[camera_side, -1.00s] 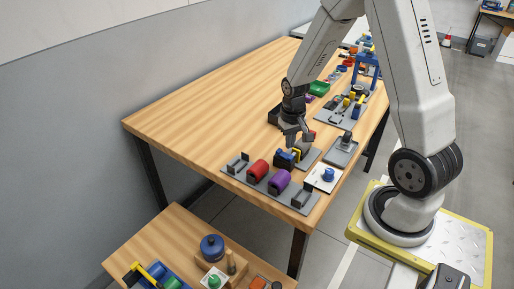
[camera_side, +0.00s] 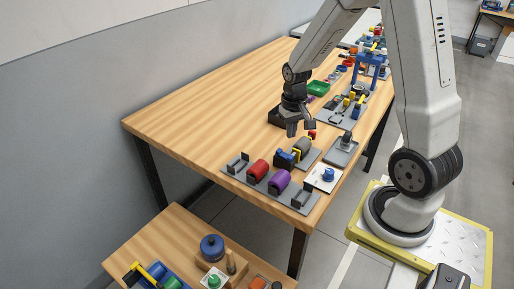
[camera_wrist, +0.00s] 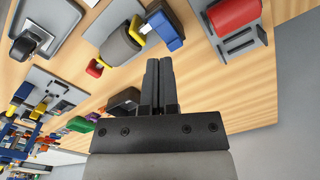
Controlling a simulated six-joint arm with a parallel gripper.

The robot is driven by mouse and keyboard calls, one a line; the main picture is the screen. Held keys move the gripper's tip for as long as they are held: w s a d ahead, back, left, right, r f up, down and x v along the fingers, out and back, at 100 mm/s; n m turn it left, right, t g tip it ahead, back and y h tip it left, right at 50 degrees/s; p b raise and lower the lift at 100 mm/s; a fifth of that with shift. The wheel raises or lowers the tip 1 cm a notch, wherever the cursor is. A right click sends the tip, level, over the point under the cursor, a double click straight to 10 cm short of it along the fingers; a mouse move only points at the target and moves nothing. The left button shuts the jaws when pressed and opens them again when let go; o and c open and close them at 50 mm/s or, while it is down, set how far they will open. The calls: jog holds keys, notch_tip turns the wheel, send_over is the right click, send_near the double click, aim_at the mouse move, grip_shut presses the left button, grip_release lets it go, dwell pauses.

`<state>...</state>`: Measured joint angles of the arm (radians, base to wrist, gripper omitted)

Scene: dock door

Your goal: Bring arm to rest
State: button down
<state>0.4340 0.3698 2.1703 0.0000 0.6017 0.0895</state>
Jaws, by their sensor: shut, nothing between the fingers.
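My gripper (camera_side: 300,131) is above the wooden table (camera_side: 200,110) in the side view, pointing down behind the blue and yellow fixture. In the wrist view my gripper (camera_wrist: 158,62) has its two dark fingers close together with nothing between them. The blue block with a yellow part (camera_side: 288,157) sits on a grey plate in front of the gripper, apart from it. It also shows in the wrist view (camera_wrist: 166,26), just past the fingertips.
A red cylinder (camera_side: 258,170) and a purple cylinder (camera_side: 279,182) lie on a grey rack near the table's front. A white plate with a blue knob (camera_side: 328,175) is beside it. A blue frame (camera_side: 371,66) stands farther back. The table's left side is clear.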

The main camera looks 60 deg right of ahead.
jog(key=s+a+r+n+t, duration=0.1)
jog(key=s+a+n, duration=0.1)
jog(key=a, duration=0.5)
jog(key=s+a+r+n+t, duration=0.1)
jog(key=a+n, duration=0.3)
jog(key=a, duration=0.4)
jog(key=shift+s+r+t, duration=0.3)
jog(key=shift+s+r, duration=0.3)
jog(key=shift+s, duration=0.15)
